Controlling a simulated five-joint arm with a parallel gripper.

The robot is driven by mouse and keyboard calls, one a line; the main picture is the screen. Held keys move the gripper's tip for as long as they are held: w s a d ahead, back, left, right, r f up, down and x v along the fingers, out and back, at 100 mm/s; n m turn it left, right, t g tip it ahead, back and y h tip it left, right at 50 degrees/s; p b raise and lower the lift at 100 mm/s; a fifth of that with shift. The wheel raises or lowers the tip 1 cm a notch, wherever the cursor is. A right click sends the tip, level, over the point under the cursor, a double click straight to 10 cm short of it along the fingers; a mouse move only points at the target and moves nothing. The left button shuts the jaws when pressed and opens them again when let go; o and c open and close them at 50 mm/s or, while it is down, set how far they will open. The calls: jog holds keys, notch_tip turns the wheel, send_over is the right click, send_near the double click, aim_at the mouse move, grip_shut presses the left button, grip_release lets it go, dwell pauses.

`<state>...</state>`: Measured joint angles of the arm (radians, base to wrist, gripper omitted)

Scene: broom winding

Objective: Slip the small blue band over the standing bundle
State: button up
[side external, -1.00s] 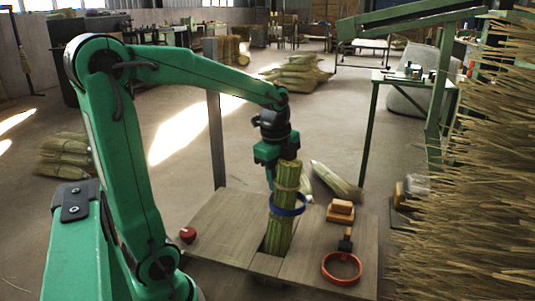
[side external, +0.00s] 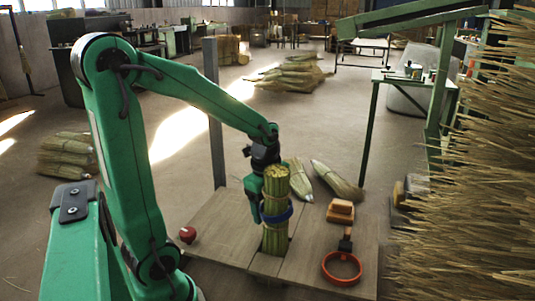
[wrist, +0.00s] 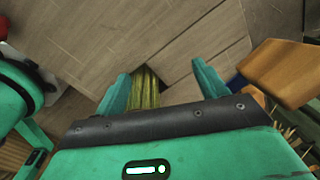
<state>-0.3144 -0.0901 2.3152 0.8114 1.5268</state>
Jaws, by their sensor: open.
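The straw bundle (side external: 275,238) stands nearly upright in the slot of the work board. The blue band (side external: 277,215) is around it at about mid-height, with its right side standing out from the straw; its far side is hidden. My gripper (side external: 257,212) is open, close to the left and rear of the bundle at about the band's height. Part of it is hidden behind the bundle. In the wrist view, straw (wrist: 146,88) shows between the open fingers of my gripper (wrist: 160,75); I cannot tell whether they touch it.
The board (side external: 222,222) also carries a red knob-like object (side external: 187,234), stacked wooden blocks (side external: 341,209) and an orange ring (side external: 342,268) with a dark handle. A metal post (side external: 215,120) rises behind it. Loose straw (side external: 450,190) fills the right edge.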

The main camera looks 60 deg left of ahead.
notch_tip(320, 180, up, 8)
jog(key=shift+s+f, duration=0.2)
jog(key=shift+s, duration=0.25)
